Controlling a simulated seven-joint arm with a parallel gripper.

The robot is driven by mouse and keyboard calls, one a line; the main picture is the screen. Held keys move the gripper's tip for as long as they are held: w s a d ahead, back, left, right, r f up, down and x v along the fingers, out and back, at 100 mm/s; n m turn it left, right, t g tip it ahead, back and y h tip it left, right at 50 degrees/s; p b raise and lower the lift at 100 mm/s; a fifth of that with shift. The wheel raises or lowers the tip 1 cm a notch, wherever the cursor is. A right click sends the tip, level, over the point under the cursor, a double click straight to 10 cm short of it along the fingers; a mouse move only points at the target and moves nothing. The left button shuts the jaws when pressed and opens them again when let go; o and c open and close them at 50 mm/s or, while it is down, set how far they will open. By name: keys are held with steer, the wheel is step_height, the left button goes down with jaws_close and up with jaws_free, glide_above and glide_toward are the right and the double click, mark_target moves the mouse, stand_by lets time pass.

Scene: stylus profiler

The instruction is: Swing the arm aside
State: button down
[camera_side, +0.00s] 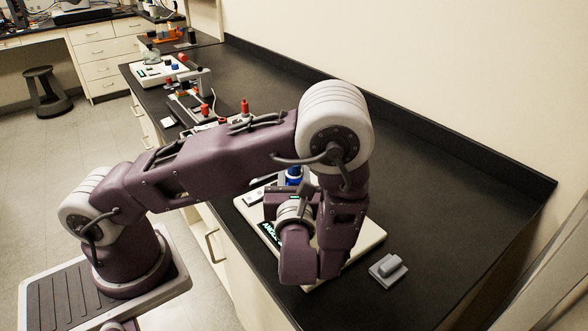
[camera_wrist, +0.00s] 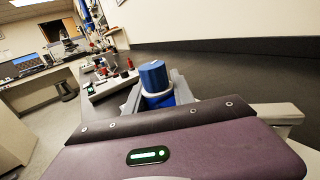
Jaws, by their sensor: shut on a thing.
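A blue cylindrical knob (camera_wrist: 154,77) stands upright ahead of my gripper (camera_wrist: 158,95) in the wrist view, between its grey fingers. My gripper is shut on it. In the side view the blue knob (camera_side: 293,174) shows just above my gripper (camera_side: 294,185), partly covered by my wrist. A pale instrument base (camera_side: 368,238) with a lit display lies under my forearm and hand on the black bench. My arm hides most of this instrument, and its swing arm cannot be made out clearly.
A small grey block (camera_side: 388,268) sits on the bench right of the instrument. Red-knobbed fixtures (camera_side: 205,109) and another pale instrument (camera_side: 158,74) stand farther back along the bench. The black bench top (camera_side: 440,190) is clear to the right, up to the raised back edge.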

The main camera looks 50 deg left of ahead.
steer(key=shift+s, duration=0.1)
steer(key=shift+s+d+n+g+y, duration=0.55)
steer(key=shift+n+g, duration=0.25)
steer(key=shift+g, duration=0.2)
steer(key=s+d+n+g, duration=0.1)
steer(key=d+n+g, duration=0.1)
steer(key=g, duration=0.2)
steer(key=s+d+n+g+y, duration=0.1)
steer(key=s+d+n+g, duration=0.1)
steer(key=n+g, duration=0.1)
steer(key=s+d+n+g, duration=0.2)
steer(key=g, duration=0.2)
steer(key=shift+d+n+g+y, duration=0.3)
steer(key=shift+d+g+y, duration=0.05)
steer(key=shift+g, duration=0.05)
steer(key=shift+s+d+n+g+h, duration=0.15)
steer(key=shift+d+n+g+h, duration=0.25)
steer(key=shift+d+n+g, duration=0.65)
steer(key=shift+s+d+n+g+h, duration=0.1)
steer(key=shift+d+n+g+h, duration=0.45)
steer(key=shift+g, duration=0.8)
steer(key=shift+d, duration=0.2)
